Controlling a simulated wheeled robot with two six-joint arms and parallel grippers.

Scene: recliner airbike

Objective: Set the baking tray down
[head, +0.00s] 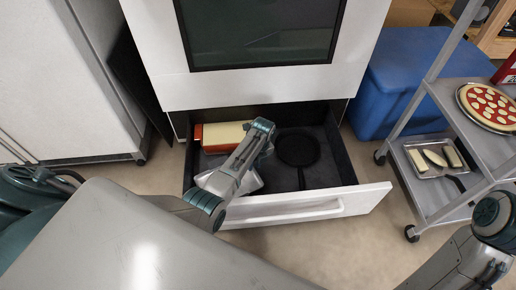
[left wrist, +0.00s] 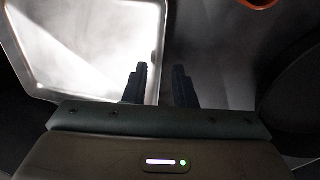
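The baking tray, a pale shallow tray with a raised rim, lies in the open drawer in the head view (head: 251,184), partly hidden by my left arm. It fills the left of the left wrist view (left wrist: 80,50). My left gripper (left wrist: 160,85) is over the drawer, its fingers apart. One finger overlaps the tray and the other is just outside its right rim; I cannot tell whether either touches it. My right arm shows at the lower right of the head view, but its gripper is out of view.
The open drawer (head: 290,208) under the oven also holds a dark round pan (head: 297,149) and a red and cream box (head: 222,135). A grey cart (head: 440,92) with a pizza (head: 488,105) stands right, beside a blue bin (head: 385,95). A white cabinet stands left.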

